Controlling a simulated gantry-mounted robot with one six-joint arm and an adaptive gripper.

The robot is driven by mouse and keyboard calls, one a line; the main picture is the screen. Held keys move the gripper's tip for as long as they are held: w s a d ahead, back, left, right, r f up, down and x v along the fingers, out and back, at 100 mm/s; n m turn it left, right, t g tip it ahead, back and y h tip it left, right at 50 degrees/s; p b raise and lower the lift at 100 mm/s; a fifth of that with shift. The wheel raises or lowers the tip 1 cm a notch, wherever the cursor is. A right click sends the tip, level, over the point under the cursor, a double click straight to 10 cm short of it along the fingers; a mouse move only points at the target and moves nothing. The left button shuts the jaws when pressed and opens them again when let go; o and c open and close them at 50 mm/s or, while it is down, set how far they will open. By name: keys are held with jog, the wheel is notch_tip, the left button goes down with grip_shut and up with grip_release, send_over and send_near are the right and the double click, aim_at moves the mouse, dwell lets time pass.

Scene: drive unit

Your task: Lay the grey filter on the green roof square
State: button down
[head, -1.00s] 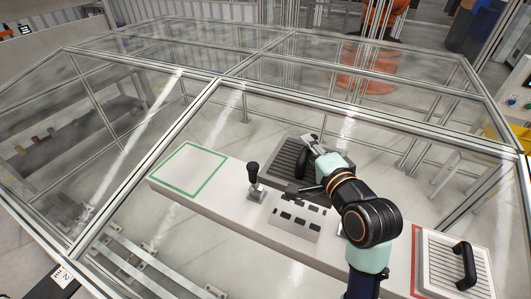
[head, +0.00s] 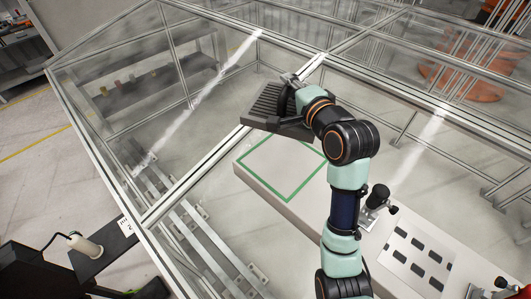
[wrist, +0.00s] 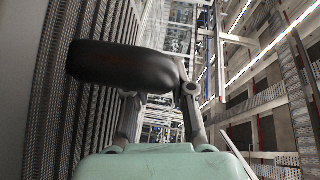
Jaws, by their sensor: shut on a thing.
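The grey filter (head: 266,106) is a dark ribbed slab with a black handle. My gripper (head: 290,90) is shut on that handle. In the head view the filter hangs at the far edge of the green roof square (head: 283,168), seemingly above it, and covers part of its far side. The square is a green outline on the white roof, and its inside looks bare. In the wrist view the black handle (wrist: 120,65) lies across my fingers, with the ribbed filter face (wrist: 88,105) along the left. The filter's underside is hidden.
A black lever (head: 377,196) stands on the roof to the right of the square, near my arm. A glass enclosure with metal rails (head: 205,150) surrounds the unit.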

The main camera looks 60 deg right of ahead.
jog(key=shift+s+f, duration=0.2)
jog(key=shift+f, duration=9.8)
jog(key=shift+f, duration=0.2)
jog(key=c, duration=1)
grip_release()
